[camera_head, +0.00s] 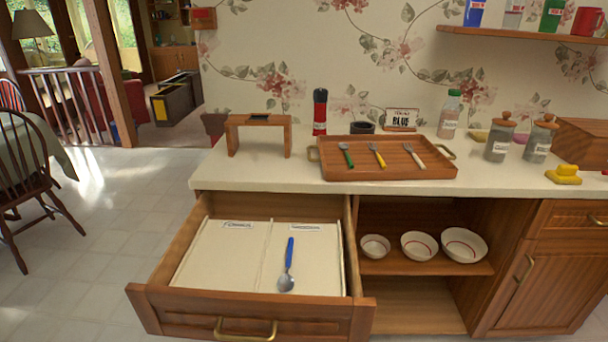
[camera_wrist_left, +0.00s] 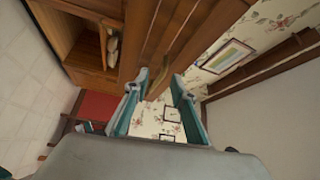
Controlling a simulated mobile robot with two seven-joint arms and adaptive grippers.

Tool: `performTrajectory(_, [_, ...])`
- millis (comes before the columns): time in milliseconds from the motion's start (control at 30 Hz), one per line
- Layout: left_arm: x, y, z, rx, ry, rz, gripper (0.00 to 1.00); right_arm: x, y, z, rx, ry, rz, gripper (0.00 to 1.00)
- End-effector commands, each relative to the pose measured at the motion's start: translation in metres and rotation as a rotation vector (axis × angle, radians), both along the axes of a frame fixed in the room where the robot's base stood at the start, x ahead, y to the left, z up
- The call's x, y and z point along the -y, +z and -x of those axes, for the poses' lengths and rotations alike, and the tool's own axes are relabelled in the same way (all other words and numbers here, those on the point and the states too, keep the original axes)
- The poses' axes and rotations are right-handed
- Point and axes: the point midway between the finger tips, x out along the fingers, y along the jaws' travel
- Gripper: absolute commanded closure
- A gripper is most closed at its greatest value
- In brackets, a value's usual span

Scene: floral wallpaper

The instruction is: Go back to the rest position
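Neither gripper shows in the head view. In the left wrist view my left gripper (camera_wrist_left: 159,82) shows its two teal fingers apart, with nothing between them. Wooden furniture and floral wallpaper lie beyond the fingertips. My right gripper is in no view. In the head view a drawer (camera_head: 250,328) stands pulled open below the counter, and a blue-handled spoon (camera_head: 287,267) lies in its right compartment. A wooden tray (camera_head: 430,169) on the counter holds a green-handled utensil (camera_head: 346,155), a yellow-handled one (camera_head: 377,155) and a white-handled one (camera_head: 413,156).
The open drawer juts out from the counter (camera_head: 225,172). Three bowls (camera_head: 417,246) sit on an open shelf beside it. Jars (camera_head: 499,138), a red-bodied grinder (camera_head: 320,112) and a small wooden stand (camera_head: 259,126) are on the counter. Floor at left is clear up to a chair (camera_head: 35,160).

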Motion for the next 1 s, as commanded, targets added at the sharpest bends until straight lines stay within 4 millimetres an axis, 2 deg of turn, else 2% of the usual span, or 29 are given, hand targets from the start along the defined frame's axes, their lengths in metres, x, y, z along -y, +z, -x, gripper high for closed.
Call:
performTrajectory(33, [-0.005, 0.010, -0.007, -0.071, 0.068, 0.093, 0.74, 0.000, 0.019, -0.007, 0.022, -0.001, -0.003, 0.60])
performTrajectory(67, [-0.008, 0.005, -0.009, -0.132, 0.111, 0.153, 0.74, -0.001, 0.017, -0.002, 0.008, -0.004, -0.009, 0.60])
performTrajectory(100, [-0.011, -0.003, -0.011, -0.217, 0.166, 0.236, 0.74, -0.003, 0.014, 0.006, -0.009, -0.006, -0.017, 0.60])
performTrajectory(200, [-0.014, -0.032, -0.005, -0.441, 0.296, 0.440, 0.74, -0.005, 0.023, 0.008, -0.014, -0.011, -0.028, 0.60])
performTrajectory(267, [-0.010, -0.052, 0.004, -0.577, 0.367, 0.555, 0.74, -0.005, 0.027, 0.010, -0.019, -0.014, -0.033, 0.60])
performTrajectory(400, [0.010, -0.097, 0.036, -0.854, 0.500, 0.768, 0.74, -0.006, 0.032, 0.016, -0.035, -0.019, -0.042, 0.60])
performTrajectory(500, [0.024, -0.118, 0.057, -0.992, 0.562, 0.863, 0.74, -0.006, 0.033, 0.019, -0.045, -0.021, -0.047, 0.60])
performTrajectory(600, [0.034, -0.130, 0.071, -1.070, 0.597, 0.912, 0.74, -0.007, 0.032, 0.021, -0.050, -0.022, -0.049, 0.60])
performTrajectory(700, [0.038, -0.135, 0.076, -1.099, 0.610, 0.930, 0.74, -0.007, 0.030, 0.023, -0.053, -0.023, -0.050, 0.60])
performTrajectory(1000, [0.037, -0.136, 0.076, -1.097, 0.609, 0.928, 0.74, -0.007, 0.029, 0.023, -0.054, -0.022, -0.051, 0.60])
